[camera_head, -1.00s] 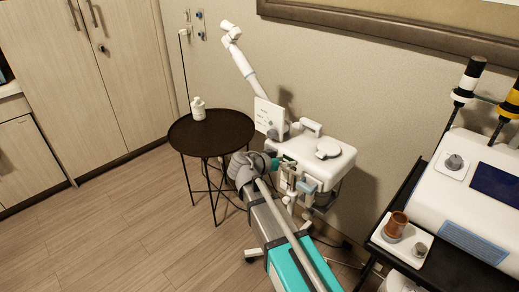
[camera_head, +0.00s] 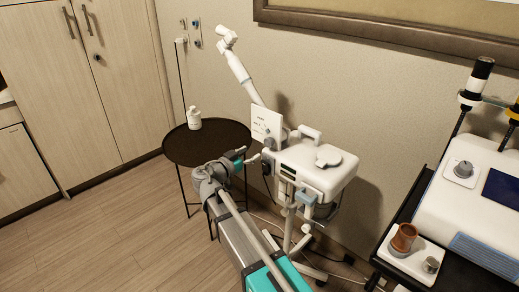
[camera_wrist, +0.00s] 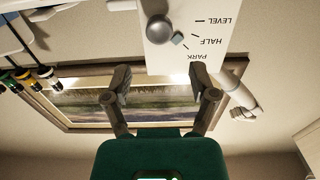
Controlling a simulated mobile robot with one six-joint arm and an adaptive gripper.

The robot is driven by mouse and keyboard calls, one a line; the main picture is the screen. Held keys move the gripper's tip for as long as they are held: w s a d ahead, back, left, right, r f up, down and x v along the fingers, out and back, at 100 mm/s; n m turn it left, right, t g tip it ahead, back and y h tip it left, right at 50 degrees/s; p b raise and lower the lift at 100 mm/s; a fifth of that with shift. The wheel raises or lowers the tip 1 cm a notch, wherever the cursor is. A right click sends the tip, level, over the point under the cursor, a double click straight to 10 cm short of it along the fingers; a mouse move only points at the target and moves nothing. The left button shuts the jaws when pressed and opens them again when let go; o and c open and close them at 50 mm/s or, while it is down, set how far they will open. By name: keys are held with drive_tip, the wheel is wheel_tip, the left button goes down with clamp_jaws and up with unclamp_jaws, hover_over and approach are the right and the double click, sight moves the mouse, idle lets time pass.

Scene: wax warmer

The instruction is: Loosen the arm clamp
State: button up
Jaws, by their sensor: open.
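The arm clamp shows as a grey round knob (camera_wrist: 158,29) on a white panel (camera_wrist: 220,15), upside down at the top of the wrist view. Marks LEVEL, HALF and PARK are printed beside it, and a small bluish pointer (camera_wrist: 178,39) sits close to the knob, towards HALF. In the head view the panel (camera_head: 266,121) stands at the left of the white machine, under a jointed white arm (camera_head: 243,75). My gripper (camera_wrist: 162,95) is open and empty, its fingers apart and short of the knob. In the head view it (camera_head: 246,158) is just left of and below the panel.
A dark round table (camera_head: 185,150) with a white bottle (camera_head: 194,119) stands left, close behind my gripper. The white machine (camera_head: 318,168) is on a wheeled stand to the right. A black-edged cart (camera_head: 450,275) with a brown cup (camera_head: 403,237) is at far right.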

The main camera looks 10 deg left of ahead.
sight(267, 143)
drive_tip(key=shift+w+d, duration=0.1)
drive_tip(key=shift+x, duration=3.6)
drive_tip(key=shift+w+d, duration=0.1)
drive_tip(key=shift+w, duration=0.05)
drive_tip(key=c, duration=0.8)
drive_tip(key=n, duration=0.4)
drive_tip(key=shift+n, duration=0.3)
drive_tip(key=shift+c, duration=0.2)
drive_tip(key=n, duration=0.5)
drive_tip(key=o, duration=0.8)
drive_tip(key=shift+n, duration=0.3)
